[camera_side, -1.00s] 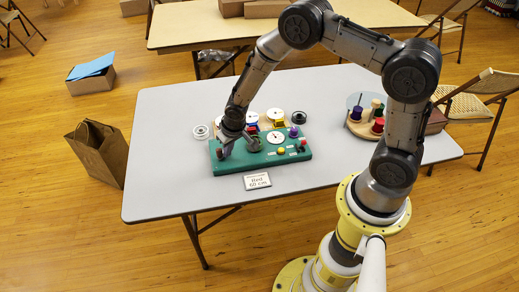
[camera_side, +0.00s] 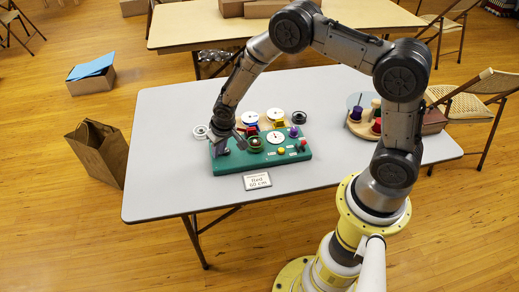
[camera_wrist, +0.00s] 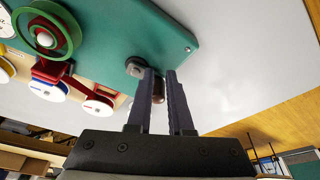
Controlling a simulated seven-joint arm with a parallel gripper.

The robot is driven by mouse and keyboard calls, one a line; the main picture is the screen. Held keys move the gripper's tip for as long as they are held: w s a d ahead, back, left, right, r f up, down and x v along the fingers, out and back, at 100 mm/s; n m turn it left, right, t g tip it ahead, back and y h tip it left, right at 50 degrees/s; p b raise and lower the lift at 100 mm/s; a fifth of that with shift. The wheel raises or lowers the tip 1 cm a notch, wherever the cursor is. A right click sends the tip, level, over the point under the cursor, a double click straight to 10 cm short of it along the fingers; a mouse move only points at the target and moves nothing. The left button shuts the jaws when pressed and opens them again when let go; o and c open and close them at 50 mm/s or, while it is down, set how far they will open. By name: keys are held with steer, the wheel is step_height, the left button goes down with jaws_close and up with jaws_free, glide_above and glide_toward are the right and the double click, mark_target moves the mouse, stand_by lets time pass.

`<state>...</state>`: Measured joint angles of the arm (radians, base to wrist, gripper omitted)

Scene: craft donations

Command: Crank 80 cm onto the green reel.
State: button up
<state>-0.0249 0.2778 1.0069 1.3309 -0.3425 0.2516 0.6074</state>
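The green reel (camera_wrist: 68,24) stands on the green board at upper left in the wrist view, with a red bracket beneath it. In the side view the reel (camera_side: 255,143) is small, on the board's left half. A crank with a grey hub (camera_wrist: 136,67) and a brown handle (camera_wrist: 158,92) is near the board's edge. My gripper (camera_wrist: 161,72) has a finger on each side of the brown handle and appears shut on it. In the side view my gripper (camera_side: 221,142) is at the board's left end, and the handle is hidden. A white dial (camera_side: 276,137) faces up; its reading is too small.
The green board (camera_side: 235,167) lies on a grey table (camera_side: 330,165). A card (camera_side: 257,181) in front seems to read "Red 60 cm". White spools (camera_side: 276,115) and a black ring (camera_side: 299,118) are behind. A wooden stand (camera_side: 361,128) with spools is at right.

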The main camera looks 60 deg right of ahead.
steer(key=shift+r, duration=0.15)
step_height(320, 180, up, 7)
steer(key=shift+r, duration=0.15)
stand_by(0.7)
stand_by(0.3)
